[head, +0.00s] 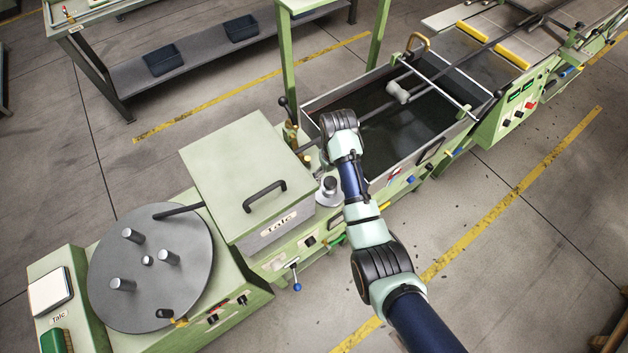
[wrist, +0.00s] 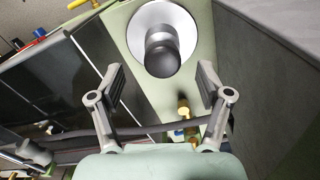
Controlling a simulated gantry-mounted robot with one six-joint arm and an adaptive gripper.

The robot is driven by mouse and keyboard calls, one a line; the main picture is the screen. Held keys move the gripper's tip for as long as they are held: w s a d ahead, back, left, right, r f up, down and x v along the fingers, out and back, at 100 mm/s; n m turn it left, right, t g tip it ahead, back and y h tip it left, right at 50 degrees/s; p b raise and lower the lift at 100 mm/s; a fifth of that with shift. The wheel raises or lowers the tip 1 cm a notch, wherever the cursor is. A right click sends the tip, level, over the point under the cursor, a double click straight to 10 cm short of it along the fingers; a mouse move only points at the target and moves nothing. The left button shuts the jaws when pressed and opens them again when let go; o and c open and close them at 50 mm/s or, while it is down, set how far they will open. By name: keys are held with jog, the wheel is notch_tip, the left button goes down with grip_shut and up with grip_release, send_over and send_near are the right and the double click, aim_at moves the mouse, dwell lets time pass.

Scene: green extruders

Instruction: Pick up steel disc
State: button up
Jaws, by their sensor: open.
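The steel disc (wrist: 140,36) is a bright round plate with a dark, upright cylindrical knob at its middle. In the wrist view it lies at the top centre, on a pale green surface. In the head view the disc (head: 325,199) sits between the Talc box and my arm, partly hidden by the arm. My gripper (wrist: 162,76) is open and empty. Its two fingers are spread left and right of the knob in the picture and do not appear to touch it. In the head view my gripper is hidden behind my own wrist.
The green Talc box (head: 243,165) with a black handle stands close to the disc's left. A dark open trough (head: 405,130) lies to the right. A large grey turntable (head: 110,260) with several pegs is at the lower left.

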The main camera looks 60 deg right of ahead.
notch_tip(320, 180, down, 2)
jog(key=shift+s+a+f, duration=0.1)
jog(key=shift+s, duration=0.05)
jog(key=f, duration=0.1)
jog(key=f+b, duration=0.1)
jog(key=f, duration=0.3)
jog(key=shift+w+f, duration=0.2)
jog(key=shift+w, duration=0.1)
jog(key=shift+r, duration=0.1)
grip_shut()
